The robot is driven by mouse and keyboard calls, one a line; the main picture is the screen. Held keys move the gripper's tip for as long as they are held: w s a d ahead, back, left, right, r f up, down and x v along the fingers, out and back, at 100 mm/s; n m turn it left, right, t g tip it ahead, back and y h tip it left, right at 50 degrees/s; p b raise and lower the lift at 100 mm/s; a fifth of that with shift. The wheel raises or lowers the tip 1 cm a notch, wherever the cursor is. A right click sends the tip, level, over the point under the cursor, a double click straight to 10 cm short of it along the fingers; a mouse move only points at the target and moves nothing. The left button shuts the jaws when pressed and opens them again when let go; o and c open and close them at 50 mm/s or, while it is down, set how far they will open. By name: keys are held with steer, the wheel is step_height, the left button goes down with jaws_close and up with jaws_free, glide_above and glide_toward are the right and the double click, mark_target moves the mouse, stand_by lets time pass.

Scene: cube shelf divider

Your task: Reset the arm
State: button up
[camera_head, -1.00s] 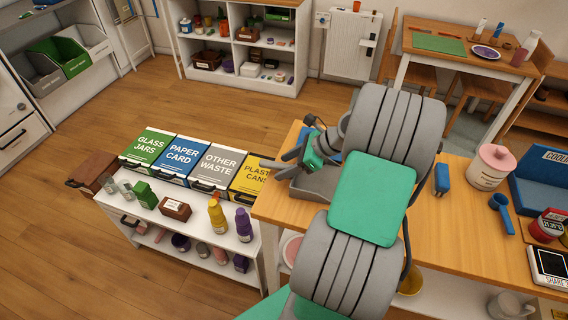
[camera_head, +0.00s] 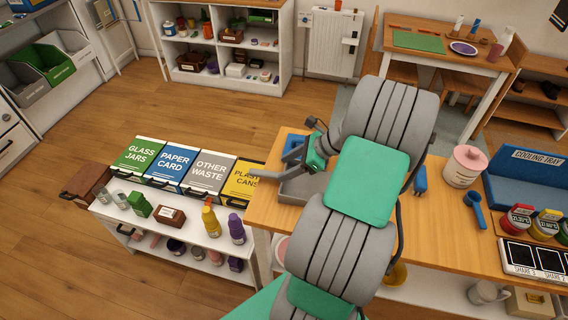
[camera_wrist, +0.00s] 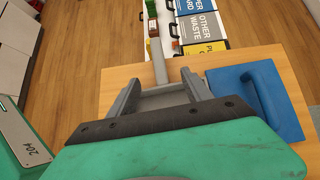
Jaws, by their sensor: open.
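My arm spans the middle of the head view, grey and green, bent over the wooden table (camera_head: 440,235). My gripper (camera_wrist: 178,72) is open in the wrist view, its two grey fingers apart with nothing between them. It is above the left end of the table and points toward the low white shelf.
Bins marked glass jars (camera_head: 137,155), paper card (camera_head: 172,168), other waste (camera_head: 208,172) and plastic cans (camera_head: 240,182) stand on the low white shelf (camera_head: 190,229). A blue-handled object (camera_wrist: 258,100) lies beside my gripper. A cooling tray (camera_head: 535,165) is at the right. Open floor lies left.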

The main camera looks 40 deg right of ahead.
stand_by(0.4)
steer(key=a+r+n+g+h, duration=0.2)
steer(key=a+r+n, duration=0.3)
steer(key=a+n, duration=0.4)
steer(key=a+r+n+g+h, duration=0.1)
steer(key=a+r+n+h, duration=0.1)
steer(key=a+r+n, duration=0.5)
steer(key=s+a+r+n+h, duration=0.2)
steer(key=s+a+n, duration=0.4)
steer(key=n, duration=0.5)
steer(key=shift+s+a+t, duration=0.2)
steer(key=shift+s+t, duration=0.05)
steer(key=shift+t, duration=0.15)
steer(key=shift+c, duration=0.5)
